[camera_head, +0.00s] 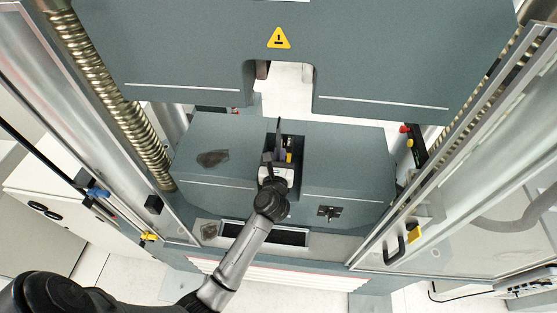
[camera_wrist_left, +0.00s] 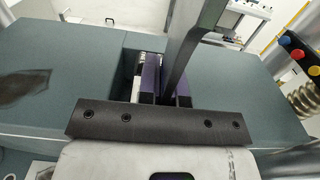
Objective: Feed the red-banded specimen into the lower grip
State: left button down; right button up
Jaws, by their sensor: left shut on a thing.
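The specimen (camera_wrist_left: 187,45) is a dark grey flat strip, standing roughly upright and slightly tilted; it also shows in the head view as a thin dark piece (camera_head: 279,128). I cannot make out a red band. The lower grip (camera_head: 299,145) is a dark slot in the grey lower block, and purple-faced parts (camera_wrist_left: 150,80) show at the slot in the left wrist view. My left gripper (camera_head: 279,158) is at the slot's front, shut on the specimen. The strip's lower end is hidden behind the gripper, so its depth in the slot cannot be told. My right gripper is not in view.
The upper grey crosshead (camera_head: 190,55) with a yellow warning sign (camera_head: 279,38) overhangs the slot. Threaded columns (camera_head: 115,95) and clear door panels flank the work area. Red and yellow buttons (camera_head: 407,135) sit at the right. The lower block's top (camera_head: 350,145) is mostly clear.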

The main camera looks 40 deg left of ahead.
pick_arm(q)
jog(key=b+x, duration=0.3)
jog(key=x, duration=1.3)
dwell(1.1)
jog(key=shift+a, duration=0.1)
jog(key=shift+f, duration=0.1)
dwell(0.9)
jog(key=shift+f+b, duration=0.2)
jog(key=shift+b, duration=0.15)
dwell(0.5)
jog(key=c, duration=1.2)
grip_release()
jog(key=v, duration=1.3)
jog(key=shift+s+d+b, duration=0.25)
jog(key=shift+s+b, duration=0.05)
jog(key=shift+b, duration=0.05)
